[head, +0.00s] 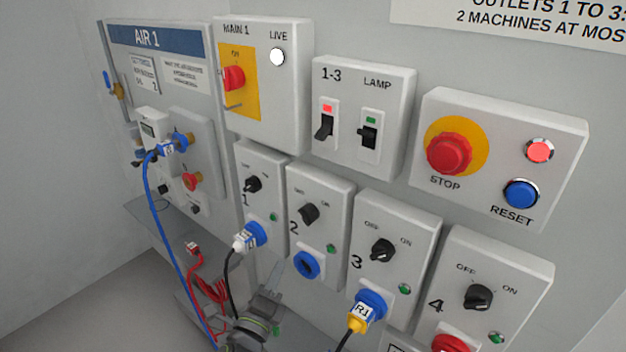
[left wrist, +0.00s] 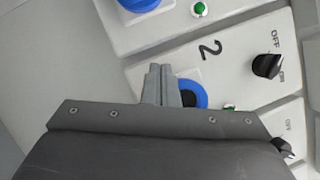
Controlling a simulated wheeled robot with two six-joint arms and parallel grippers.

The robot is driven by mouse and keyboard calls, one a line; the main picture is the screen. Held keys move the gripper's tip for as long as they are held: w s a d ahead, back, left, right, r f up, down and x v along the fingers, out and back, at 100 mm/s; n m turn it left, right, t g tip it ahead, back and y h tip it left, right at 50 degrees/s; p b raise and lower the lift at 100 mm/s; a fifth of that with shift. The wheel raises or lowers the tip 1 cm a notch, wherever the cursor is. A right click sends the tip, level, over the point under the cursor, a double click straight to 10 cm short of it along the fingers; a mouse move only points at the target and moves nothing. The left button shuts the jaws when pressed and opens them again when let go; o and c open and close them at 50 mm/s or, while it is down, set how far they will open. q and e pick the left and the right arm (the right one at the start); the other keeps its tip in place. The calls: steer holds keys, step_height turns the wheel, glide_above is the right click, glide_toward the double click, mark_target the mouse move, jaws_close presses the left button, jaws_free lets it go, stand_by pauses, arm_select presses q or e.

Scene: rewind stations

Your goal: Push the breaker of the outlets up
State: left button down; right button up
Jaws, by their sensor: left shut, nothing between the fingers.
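The outlets breaker (head: 324,127), marked 1-3, is a black lever in a white slot on a box in the upper middle of the head view. Its lever looks tipped down, and a red mark shows above it. My left gripper (head: 273,280) is shut and empty, low in front of the panel near outlet 2, well below the breaker. In the left wrist view the closed fingers (left wrist: 161,85) are beside the blue socket of outlet 2 (left wrist: 194,94) and partly cover it. The breaker is not in the left wrist view. My right gripper is not in view.
A lamp breaker (head: 369,135) with a green mark sits right beside the outlets breaker. A STOP button (head: 449,153) and a RESET button (head: 521,194) are to the right. Plugs with cables are in outlet 1 (head: 250,236) and outlet 3 (head: 369,306). A blue hose (head: 160,230) hangs at left.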

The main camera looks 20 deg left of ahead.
arm_select(q)
step_height(320, 180, up, 11)
steer(key=s+d+m+t+h, duration=0.2)
steer(key=d+m+t+h, duration=0.1)
steer(key=m, duration=0.3)
steer(key=m+t+h, duration=0.2)
steer(key=m+h, duration=0.4)
steer(key=m, duration=0.6)
glide_toward(323, 133)
step_height(323, 133, down, 4)
steer(key=s, duration=0.1)
steer(key=shift+a+r, duration=0.1)
steer(key=shift+a, duration=0.25)
steer(key=shift+n, duration=0.3)
steer(key=p+x, duration=0.6)
steer(key=x, duration=0.4)
steer(key=shift+w+g, duration=0.1)
steer(key=shift+g, duration=0.2)
